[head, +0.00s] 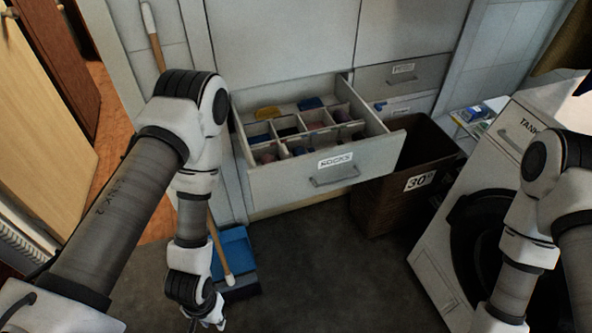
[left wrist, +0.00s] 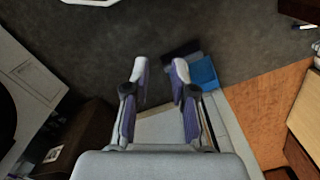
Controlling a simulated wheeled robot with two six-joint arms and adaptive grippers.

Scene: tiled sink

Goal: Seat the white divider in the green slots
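The open drawer labelled SOCKS (head: 270,181) has pale dividers (head: 293,131) forming a grid of compartments inside. I cannot tell which of them, if any, is the task's white divider, and no green slots can be made out. My left gripper (head: 209,318) hangs low in front of the cabinet, below and left of the drawer, apart from it. In the left wrist view its two fingers (left wrist: 160,68) are spread with nothing between them. My right arm comes in at the right, in front of the white machine; its gripper is below the picture edge.
A brown basket (head: 385,195) marked 30° stands right of the drawer. A white front-loading machine (head: 432,262) is at the right. A blue dustpan (head: 233,250) and a wooden-handled broom (head: 155,45) are near my left arm. The dark floor (head: 310,280) is clear in the middle.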

